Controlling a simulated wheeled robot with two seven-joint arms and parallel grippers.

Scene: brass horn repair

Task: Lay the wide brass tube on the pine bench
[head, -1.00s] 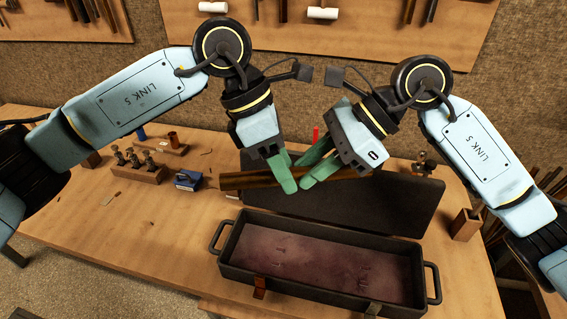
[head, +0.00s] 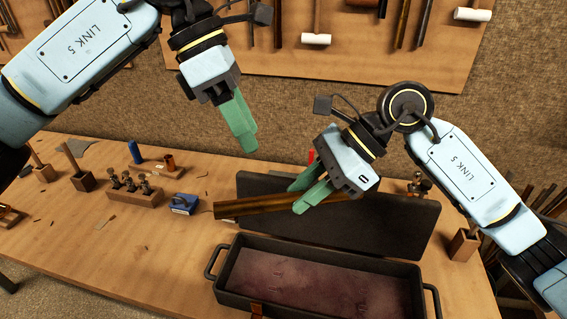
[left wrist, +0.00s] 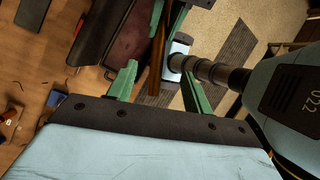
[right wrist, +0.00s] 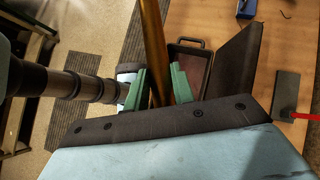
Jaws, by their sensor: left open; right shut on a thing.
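The wide brass tube (head: 262,206) is held in the air in front of the open case's raised lid, its left end reaching out past the lid. My right gripper (head: 306,196) is shut on the tube near its right part. The tube also runs between the green fingers in the right wrist view (right wrist: 153,50). My left gripper (head: 246,138) is raised to the upper left of the tube, open and empty. In the left wrist view the tube (left wrist: 156,50) shows beyond the spread fingers. The pine bench (head: 130,235) lies below, with bare wood at the left.
The dark case (head: 222,285) with a reddish lining stands open on the bench, its lid (head: 400,222) behind it. A blue box (head: 181,204), a wooden block with several metal pieces (head: 133,192) and a wooden cup (head: 463,245) stand around. Tools hang on the wall board.

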